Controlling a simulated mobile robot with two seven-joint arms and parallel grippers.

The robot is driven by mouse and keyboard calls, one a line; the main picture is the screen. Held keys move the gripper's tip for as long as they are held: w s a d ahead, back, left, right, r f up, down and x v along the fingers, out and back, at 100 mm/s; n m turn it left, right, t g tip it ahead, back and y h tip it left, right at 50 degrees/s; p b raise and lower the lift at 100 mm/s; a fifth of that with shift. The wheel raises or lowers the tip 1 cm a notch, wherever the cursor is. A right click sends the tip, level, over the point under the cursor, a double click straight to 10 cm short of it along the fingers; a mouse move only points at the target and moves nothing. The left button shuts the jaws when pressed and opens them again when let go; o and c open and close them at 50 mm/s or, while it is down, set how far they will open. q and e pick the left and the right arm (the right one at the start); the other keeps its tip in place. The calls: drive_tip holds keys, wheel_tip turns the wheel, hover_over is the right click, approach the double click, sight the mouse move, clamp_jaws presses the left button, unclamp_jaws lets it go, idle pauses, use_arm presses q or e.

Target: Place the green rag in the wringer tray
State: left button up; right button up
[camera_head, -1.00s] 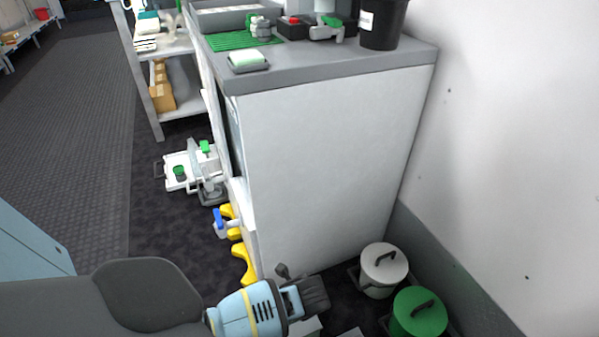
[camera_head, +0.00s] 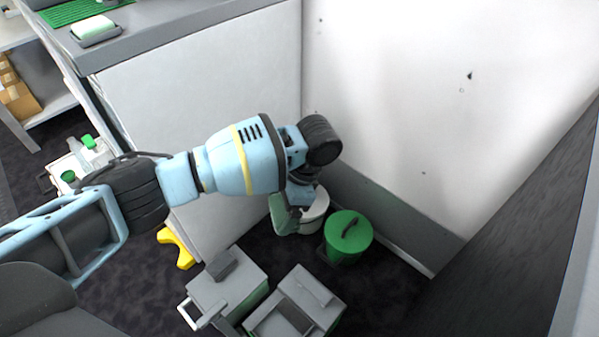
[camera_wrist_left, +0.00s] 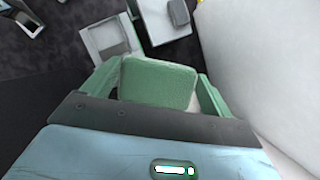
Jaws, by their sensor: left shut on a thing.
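In the head view I cannot clearly separate rag from fingers. I cannot tell which is the wringer tray. My right gripper is not in view.
A pale lidded bin (camera_head: 316,212) stands just behind the gripper, and a green lidded bin (camera_head: 349,234) to its right. The white cabinet (camera_head: 190,100) and the wall (camera_head: 400,110) bound the space. A yellow part (camera_head: 178,246) juts out by the cabinet's foot.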

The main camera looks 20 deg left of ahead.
use_arm(q)
drive_tip(key=s+a+r+n+g+h, duration=0.2)
drive_tip(key=s+r+n+h, duration=0.1)
drive_tip(key=s+r+n, duration=0.8)
wheel_tip(320, 180, up, 4)
drive_tip(key=shift+s+a+r+h, duration=0.25)
drive_tip(key=shift+s+a+h, duration=0.15)
drive_tip(key=shift+d, duration=0.1)
